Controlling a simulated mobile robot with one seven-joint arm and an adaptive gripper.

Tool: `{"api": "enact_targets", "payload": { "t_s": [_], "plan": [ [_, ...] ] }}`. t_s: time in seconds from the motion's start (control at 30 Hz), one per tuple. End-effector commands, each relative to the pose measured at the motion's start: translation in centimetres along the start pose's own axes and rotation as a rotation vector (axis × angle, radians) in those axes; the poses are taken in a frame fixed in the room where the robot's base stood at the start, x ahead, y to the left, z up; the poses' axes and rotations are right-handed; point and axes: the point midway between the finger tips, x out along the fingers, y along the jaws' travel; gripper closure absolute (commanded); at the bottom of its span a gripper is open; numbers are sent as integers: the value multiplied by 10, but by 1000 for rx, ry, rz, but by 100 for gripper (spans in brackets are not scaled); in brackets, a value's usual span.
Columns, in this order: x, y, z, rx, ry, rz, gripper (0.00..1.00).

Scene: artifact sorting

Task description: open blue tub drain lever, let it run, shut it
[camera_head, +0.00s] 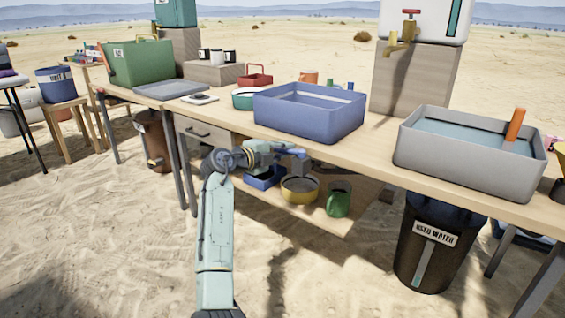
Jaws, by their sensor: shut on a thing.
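The blue tub (300,119) stands near the front edge of the long table, with a pale strip along its inner far wall. From this angle I cannot tell how much water is in it. My gripper (301,161) is below the tub, just under the table's front edge. It is shut on a small blue part that looks like the drain lever (292,152). The jaws hide most of that part, so its exact angle cannot be told. No stream of water is visible below it.
A yellow bowl (300,190), a green mug (339,200) and a blue tray (264,181) sit on the lower shelf beneath my gripper. A grey water basin (462,160) stands right of the tub. A black "USED WATER" bin (432,256) stands below the table.

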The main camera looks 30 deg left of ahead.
Motion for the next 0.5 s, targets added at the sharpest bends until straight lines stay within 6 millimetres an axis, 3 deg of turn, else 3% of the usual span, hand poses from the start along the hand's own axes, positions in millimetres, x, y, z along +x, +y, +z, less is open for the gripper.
{"api": "enact_targets", "payload": {
  "t_s": [0.5],
  "plan": [
    [3,0,0,16,78,8,100]
  ]
}}
